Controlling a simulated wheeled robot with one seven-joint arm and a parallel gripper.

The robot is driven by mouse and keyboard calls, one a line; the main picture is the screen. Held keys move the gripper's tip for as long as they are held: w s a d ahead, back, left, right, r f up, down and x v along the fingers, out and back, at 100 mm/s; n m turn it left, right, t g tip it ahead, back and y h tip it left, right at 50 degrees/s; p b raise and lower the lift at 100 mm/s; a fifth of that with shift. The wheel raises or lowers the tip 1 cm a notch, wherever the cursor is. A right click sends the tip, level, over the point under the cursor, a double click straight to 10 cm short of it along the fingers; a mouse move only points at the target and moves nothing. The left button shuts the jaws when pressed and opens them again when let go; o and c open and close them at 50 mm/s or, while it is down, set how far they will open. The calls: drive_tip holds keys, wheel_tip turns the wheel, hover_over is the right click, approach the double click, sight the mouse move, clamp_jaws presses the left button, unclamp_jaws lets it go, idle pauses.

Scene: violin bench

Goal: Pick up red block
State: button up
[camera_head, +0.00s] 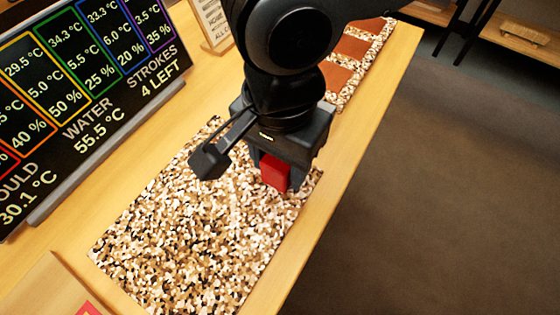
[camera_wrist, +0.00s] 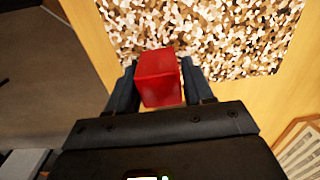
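The red block (camera_head: 273,173) is between the two dark fingers of my gripper (camera_head: 278,178), over the right edge of the speckled mat (camera_head: 190,250). In the wrist view the red block (camera_wrist: 160,78) fills the space between the fingertips (camera_wrist: 160,85), with a finger against each side. My gripper appears shut on it. The block's sides are partly hidden by the fingers. I cannot tell whether its underside touches the mat or is clear of it.
The wooden bench (camera_head: 350,150) has a bare strip along its right edge, with open floor (camera_head: 450,200) beyond. A dark display board (camera_head: 90,90) stands at the left. A tray with brown panels (camera_head: 350,47) lies behind my arm. A wooden box corner (camera_head: 50,290) is at lower left.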

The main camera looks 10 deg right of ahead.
drive_tip(key=c, duration=0.6)
drive_tip(key=shift+r, duration=0.15)
